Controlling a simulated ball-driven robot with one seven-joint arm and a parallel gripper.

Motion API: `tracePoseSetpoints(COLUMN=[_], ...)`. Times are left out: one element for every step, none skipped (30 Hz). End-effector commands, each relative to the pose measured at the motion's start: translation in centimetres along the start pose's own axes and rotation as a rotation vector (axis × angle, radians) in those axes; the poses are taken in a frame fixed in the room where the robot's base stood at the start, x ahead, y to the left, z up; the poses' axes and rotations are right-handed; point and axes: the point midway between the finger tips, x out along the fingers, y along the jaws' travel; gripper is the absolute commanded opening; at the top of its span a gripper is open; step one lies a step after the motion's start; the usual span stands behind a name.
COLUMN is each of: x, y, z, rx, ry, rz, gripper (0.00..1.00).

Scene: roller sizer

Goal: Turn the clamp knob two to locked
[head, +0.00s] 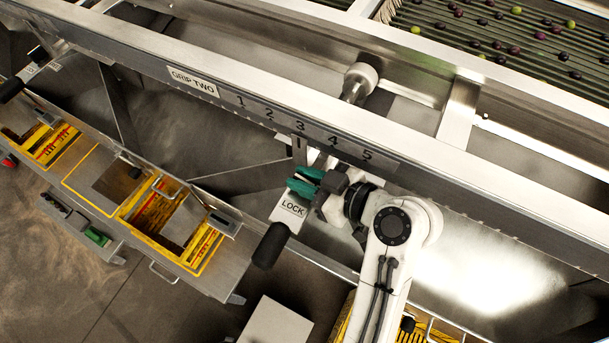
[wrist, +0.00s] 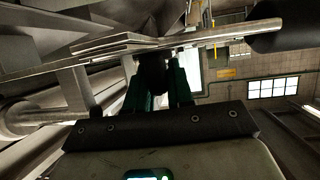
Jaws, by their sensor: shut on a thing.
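My gripper (head: 306,181) has green fingertips and is at the upper end of the LOCK plate (head: 292,207), just below the numbered rail. In the wrist view its two green fingers (wrist: 159,90) are shut on a dark rounded knob (wrist: 152,74) under a flat metal plate (wrist: 130,42). In the head view the fingers and arm hide the knob, so I cannot tell how far it is turned. A lever with a black handle (head: 270,245) carries the LOCK plate and points down left. The black handle also shows in the wrist view (wrist: 282,36).
Yellow-edged trays (head: 172,220) stand at lower left. A grey box (head: 275,324) is below the handle.

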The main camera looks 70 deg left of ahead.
Motion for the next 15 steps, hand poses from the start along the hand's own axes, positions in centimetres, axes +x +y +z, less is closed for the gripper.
tracePoseSetpoints(x=[-0.02, -0.01, -0.03, -0.01, -0.03, -0.02, -0.03, -0.02, -0.02, 0.00, -0.02, -0.04, -0.05, -0.05, -0.06], y=[-0.14, -0.17, -0.16, -0.19, -0.18, -0.21, -0.19, -0.23, -0.22, -0.24, -0.22, -0.22, -0.20, -0.23, -0.21], z=[-0.10, -0.09, -0.13, -0.12, -0.15, -0.16, -0.16, -0.17, -0.19, -0.20, -0.26, -0.25, -0.27, -0.27, -0.34], rx=[0.013, 0.023, 0.033, 0.044, 0.054, 0.067, 0.079, 0.089, 0.104, 0.114, 0.125, 0.140, 0.151, 0.162, 0.175], ry=[0.002, 0.002, 0.002, 0.002, 0.002, 0.002, 0.002, 0.001, 0.001, 0.001, 0.002, 0.001, 0.001, 0.001, 0.001], rz=[0.030, 0.049, 0.079, 0.101, 0.126, 0.159, 0.185, 0.211, 0.246, 0.272, 0.299, 0.334, 0.361, 0.386, 0.422], gripper=[0.00, 0.00, 0.00, 0.00, 0.00, 0.00, 0.00, 0.00, 0.00, 0.00, 0.00, 0.00, 0.00, 0.00, 0.00])
